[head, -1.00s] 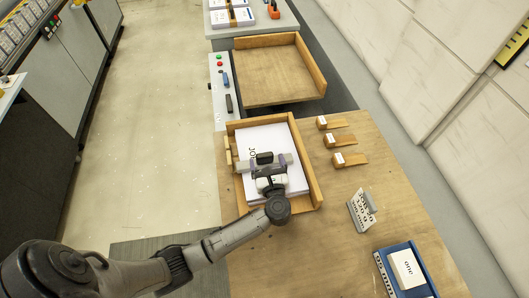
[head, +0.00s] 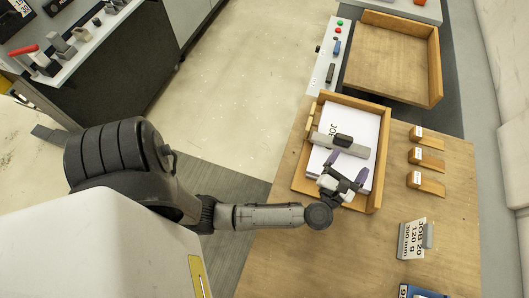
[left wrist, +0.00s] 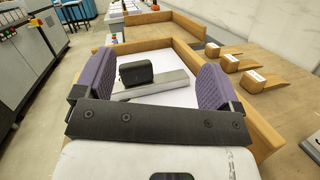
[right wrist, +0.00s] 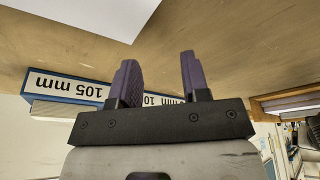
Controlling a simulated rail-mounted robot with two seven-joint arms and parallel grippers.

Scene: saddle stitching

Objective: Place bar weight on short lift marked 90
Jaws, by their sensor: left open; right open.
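The bar weight, a grey bar (head: 325,141) with a black block handle (head: 343,140), lies across a white paper stack (head: 365,130) in a wooden tray (head: 373,202). The left wrist view also shows its black handle (left wrist: 137,73). My left gripper (head: 347,164) is open and empty, just on the near side of the bar, its purple fingers apart. My right gripper (right wrist: 157,75) is open and empty in the right wrist view and is out of the head view. The stack's print starts with JOB. I cannot read a 90 on any lift.
Several wooden wedges (head: 428,160) with white tags line the table's right. A card (head: 411,238) reading JOB 20, 120 g, 300 mm stands nearer. A blue holder (head: 420,292) is cut off below; a blue-edged piece reads 105 mm (right wrist: 65,87). An empty wooden tray (head: 390,65) lies beyond.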

